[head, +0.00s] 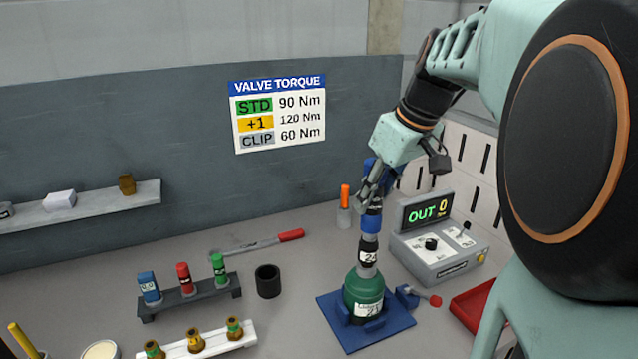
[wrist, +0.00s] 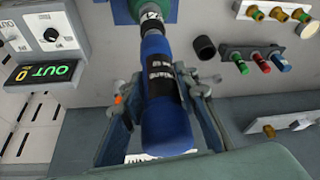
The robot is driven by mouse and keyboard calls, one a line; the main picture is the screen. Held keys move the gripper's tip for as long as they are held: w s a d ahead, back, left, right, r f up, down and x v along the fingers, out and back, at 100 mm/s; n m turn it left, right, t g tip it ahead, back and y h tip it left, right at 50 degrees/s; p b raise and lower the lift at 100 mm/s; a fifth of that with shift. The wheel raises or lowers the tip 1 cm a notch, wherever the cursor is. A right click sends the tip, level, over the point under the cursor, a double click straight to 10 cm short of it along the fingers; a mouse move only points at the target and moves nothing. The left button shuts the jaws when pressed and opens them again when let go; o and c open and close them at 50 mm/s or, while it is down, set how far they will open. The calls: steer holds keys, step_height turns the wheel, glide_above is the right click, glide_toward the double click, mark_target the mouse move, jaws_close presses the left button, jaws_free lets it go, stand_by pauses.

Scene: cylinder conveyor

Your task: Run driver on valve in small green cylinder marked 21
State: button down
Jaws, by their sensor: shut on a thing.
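The small green cylinder (head: 362,298) stands upright in a blue holder (head: 392,337), with a white label that reads 21. My gripper (head: 371,196) is shut on the blue and black driver (head: 371,223), above the cylinder. The driver points down, and its lower end, with a black and white band, meets the top of the cylinder. The valve itself is hidden there. In the wrist view the driver (wrist: 168,118) lies between the two fingers of my gripper (wrist: 163,100), and a bit of the green cylinder (wrist: 124,10) shows beyond it.
A grey control box (head: 440,248) reads OUT 0 at the right. A red tray (head: 478,303) is at the right edge. A dark rack (head: 190,292) of sockets, a black cup (head: 268,281) and a red-handled wrench (head: 258,243) lie left. A torque chart (head: 279,113) hangs behind.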

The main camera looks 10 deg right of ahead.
steer(key=shift+r+p, duration=2.25)
steer(key=shift+r, duration=0.8)
steer(key=shift+w+f, duration=0.1)
